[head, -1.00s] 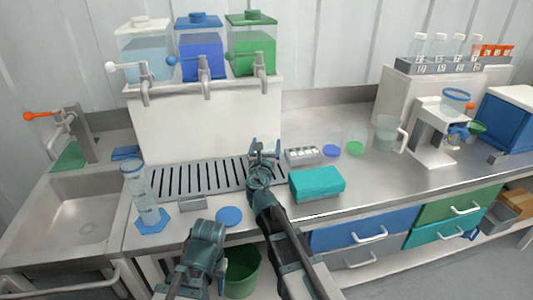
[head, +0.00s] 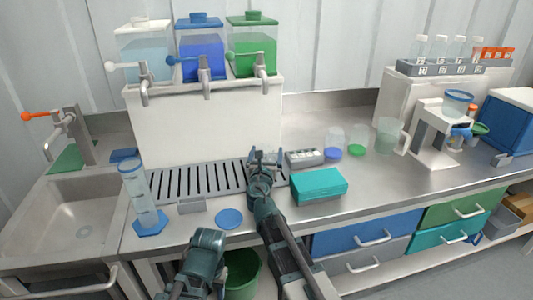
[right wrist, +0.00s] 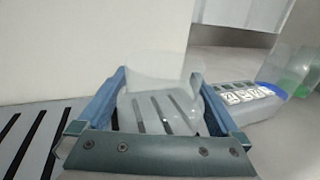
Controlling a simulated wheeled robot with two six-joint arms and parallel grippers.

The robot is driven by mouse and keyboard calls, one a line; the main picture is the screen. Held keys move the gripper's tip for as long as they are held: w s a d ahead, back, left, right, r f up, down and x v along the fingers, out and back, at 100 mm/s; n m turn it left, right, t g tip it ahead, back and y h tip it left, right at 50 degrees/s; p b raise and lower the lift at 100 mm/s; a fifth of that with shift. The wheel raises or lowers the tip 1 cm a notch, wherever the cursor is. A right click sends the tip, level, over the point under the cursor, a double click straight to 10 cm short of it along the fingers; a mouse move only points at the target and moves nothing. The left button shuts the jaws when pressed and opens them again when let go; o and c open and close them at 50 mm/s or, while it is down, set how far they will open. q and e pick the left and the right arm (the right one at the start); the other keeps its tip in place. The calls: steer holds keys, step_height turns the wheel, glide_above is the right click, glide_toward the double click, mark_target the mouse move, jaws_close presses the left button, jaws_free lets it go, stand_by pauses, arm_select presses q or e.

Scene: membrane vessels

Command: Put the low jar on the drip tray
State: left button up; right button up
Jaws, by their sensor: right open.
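The low jar (right wrist: 158,105) is a clear, see-through vessel between the fingers of my right gripper (right wrist: 160,112) in the right wrist view. The jaws are open, one finger on either side of it. The slots of the drip tray (right wrist: 40,135) show through the jar, which is upright over the tray's right end. In the head view my right gripper (head: 265,160) is at the right end of the slotted drip tray (head: 200,181) and mostly hides the jar. My left gripper is not in view; only part of my left arm shows at the bottom.
A teal box (head: 318,186) and a grey block with white labels (head: 304,157) stand just right of the gripper. Clear vessels with blue and green bases (head: 333,150) stand beyond. The white dispenser stand (head: 205,125) rises behind the tray. A tall cylinder (head: 142,197) stands left.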

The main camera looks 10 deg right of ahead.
steer(key=v, duration=1.2)
steer(key=shift+r, duration=0.1)
